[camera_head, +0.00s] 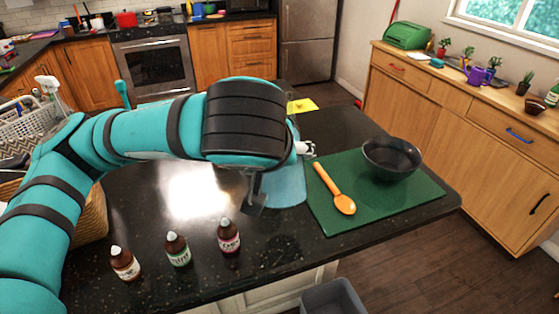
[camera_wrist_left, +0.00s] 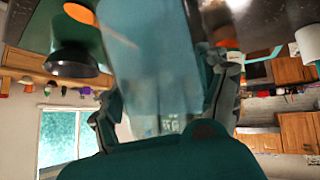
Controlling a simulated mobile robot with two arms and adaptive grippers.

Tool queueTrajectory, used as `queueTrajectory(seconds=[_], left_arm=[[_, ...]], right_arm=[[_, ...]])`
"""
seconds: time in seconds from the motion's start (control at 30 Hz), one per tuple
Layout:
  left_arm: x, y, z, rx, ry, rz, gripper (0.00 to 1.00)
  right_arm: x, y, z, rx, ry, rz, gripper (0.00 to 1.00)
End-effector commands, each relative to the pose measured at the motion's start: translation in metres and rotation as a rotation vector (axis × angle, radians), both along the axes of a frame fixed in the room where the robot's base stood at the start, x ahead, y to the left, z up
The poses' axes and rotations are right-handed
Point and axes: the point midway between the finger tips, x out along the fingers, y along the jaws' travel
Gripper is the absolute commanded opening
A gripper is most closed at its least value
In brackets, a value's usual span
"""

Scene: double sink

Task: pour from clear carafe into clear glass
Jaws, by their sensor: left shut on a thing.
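My left gripper (camera_head: 275,178) hangs over the dark counter, left of the green board, and its arm hides part of it. It is shut on the clear carafe (camera_head: 287,187), which shows as a pale blue see-through shape below the wrist. In the left wrist view the carafe (camera_wrist_left: 158,75) fills the middle, with the left gripper (camera_wrist_left: 166,100) fingers on either side. I cannot make out the carafe's contents or exact tilt. I cannot make out the clear glass in either view. My right gripper is not in view.
A green board (camera_head: 375,208) holds an orange spoon (camera_head: 335,189) and a dark bowl (camera_head: 391,158). Three brown bottles (camera_head: 177,249) stand at the counter's front edge. A basket (camera_head: 92,215) is at left. A grey bin (camera_head: 333,297) is below the front edge.

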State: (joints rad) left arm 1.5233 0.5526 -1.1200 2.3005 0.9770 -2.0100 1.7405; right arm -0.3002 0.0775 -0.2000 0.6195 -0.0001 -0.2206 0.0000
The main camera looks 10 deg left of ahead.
Motion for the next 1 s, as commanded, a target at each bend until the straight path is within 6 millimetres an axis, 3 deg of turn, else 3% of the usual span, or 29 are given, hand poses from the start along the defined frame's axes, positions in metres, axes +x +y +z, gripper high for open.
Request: queueTrajectory(seconds=[0.1,0.57,0.87,1.0], left_arm=[[0.004,0.004,-0.005,-0.017,0.018,0.002,0.18],[-0.005,-0.003,-0.019,-0.124,0.175,0.002,0.18],[-0.014,-0.009,-0.028,-0.284,0.408,0.004,0.18],[-0.016,-0.011,-0.023,-0.377,0.544,0.002,0.18]], right_arm=[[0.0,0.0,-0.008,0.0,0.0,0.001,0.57],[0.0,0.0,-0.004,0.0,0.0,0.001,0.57],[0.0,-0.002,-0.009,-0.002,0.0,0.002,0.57],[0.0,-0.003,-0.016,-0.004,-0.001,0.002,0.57]])
